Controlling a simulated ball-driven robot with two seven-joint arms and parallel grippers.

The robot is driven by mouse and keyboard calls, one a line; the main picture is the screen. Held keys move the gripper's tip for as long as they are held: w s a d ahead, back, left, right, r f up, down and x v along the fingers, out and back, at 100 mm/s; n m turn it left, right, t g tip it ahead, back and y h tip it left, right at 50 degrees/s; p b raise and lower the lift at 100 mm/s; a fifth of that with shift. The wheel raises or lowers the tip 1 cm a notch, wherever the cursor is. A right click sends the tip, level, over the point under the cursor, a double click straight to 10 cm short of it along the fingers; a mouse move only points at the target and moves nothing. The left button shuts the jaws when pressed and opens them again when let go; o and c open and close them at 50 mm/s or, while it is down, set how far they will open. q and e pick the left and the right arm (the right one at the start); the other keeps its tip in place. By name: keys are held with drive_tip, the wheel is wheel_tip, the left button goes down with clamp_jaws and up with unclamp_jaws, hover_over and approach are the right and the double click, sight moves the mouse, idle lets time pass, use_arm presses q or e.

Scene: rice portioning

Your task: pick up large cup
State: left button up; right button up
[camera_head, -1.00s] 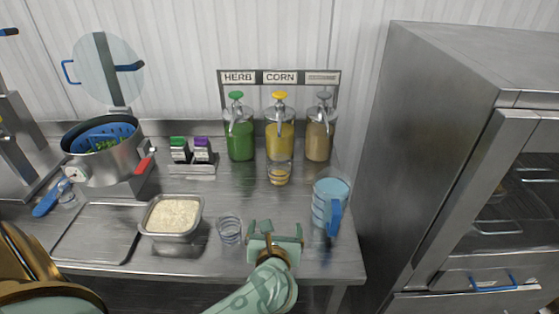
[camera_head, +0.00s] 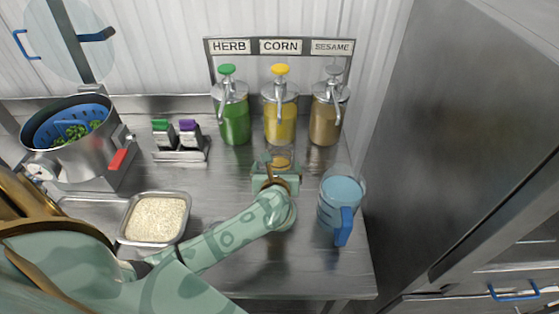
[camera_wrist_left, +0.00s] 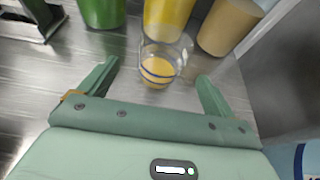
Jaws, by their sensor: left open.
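A clear cup (camera_head: 281,161) with yellow contents and dark rings stands upright on the counter below the corn dispenser. It also shows in the left wrist view (camera_wrist_left: 158,70). My left gripper (camera_head: 277,171) is open and empty, right in front of this cup. In the left wrist view its two fingers point at the cup from either side, and the cup sits at or just beyond the fingertips. Contact cannot be told. My right gripper is not in view.
A blue-filled measuring jug (camera_head: 340,192) with a blue handle stands close to the right. Herb (camera_head: 234,120), corn (camera_head: 280,118) and sesame (camera_head: 326,118) dispensers stand behind the cup. A rice pan (camera_head: 128,222), a pot (camera_head: 72,158) and a shaker rack (camera_head: 181,156) are left.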

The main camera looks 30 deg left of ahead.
sight(279, 150)
use_arm(q)
drive_tip(key=x, duration=0.4)
drive_tip(key=b+x, duration=0.1)
drive_tip(key=x, duration=0.4)
drive_tip(key=shift+w+d, duration=0.1)
drive_tip(key=shift+d, duration=0.15)
drive_tip(key=shift+r, duration=0.15)
drive_tip(key=shift+c, duration=0.9)
drive_tip(key=c, duration=1)
